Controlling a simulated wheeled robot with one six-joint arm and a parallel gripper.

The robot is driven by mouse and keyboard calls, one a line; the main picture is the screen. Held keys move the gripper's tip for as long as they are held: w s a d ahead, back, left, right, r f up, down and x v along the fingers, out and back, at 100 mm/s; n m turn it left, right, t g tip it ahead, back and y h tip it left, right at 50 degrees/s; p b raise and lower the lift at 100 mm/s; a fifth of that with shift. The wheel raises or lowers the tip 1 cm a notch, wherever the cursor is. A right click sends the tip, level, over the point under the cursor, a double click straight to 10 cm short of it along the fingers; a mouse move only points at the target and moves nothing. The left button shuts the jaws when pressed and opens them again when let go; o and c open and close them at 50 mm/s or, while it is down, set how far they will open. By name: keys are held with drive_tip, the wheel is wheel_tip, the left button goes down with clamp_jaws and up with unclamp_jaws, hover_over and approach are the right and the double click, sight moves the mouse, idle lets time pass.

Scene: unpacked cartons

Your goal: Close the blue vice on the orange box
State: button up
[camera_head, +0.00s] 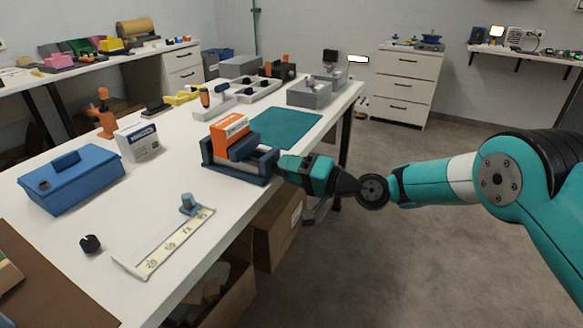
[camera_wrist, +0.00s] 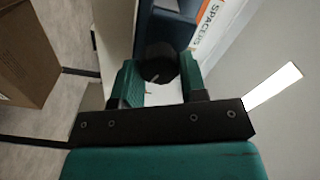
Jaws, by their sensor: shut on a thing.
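The blue vice (camera_head: 240,174) sits near the right edge of the long white table, and part of it shows in the wrist view (camera_wrist: 172,22). The orange box (camera_head: 230,127), with a white labelled side, stands in the vice between its jaws. Its printed side also shows in the wrist view (camera_wrist: 212,25). I cannot tell whether both jaws touch it. My gripper (camera_head: 281,166) is at the vice's right end. In the wrist view its teal fingers (camera_wrist: 158,82) are shut on the black knob (camera_wrist: 157,60) of the vice, one on each side.
A teal mat (camera_head: 290,127) lies behind the vice. A white box (camera_head: 138,142), a blue toolbox (camera_head: 72,178) and an orange clamp-like tool (camera_head: 104,115) stand to the left. A ruler strip (camera_head: 165,240) lies in front. Cardboard boxes (camera_head: 277,228) are below the table edge.

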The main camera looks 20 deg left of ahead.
drive_tip(key=m+p, duration=0.1)
drive_tip(key=m, duration=0.7)
drive_tip(key=m+p, duration=0.2)
drive_tip(key=m, duration=0.7)
drive_tip(key=m+p, duration=0.2)
drive_tip(key=m, duration=0.7)
drive_tip(key=shift+s+f, duration=0.15)
drive_tip(key=shift+f, duration=0.15)
drive_tip(key=shift+m, duration=0.3)
drive_tip(key=o, duration=0.9)
drive_tip(key=shift+d, duration=0.1)
drive_tip(key=shift+r, duration=0.1)
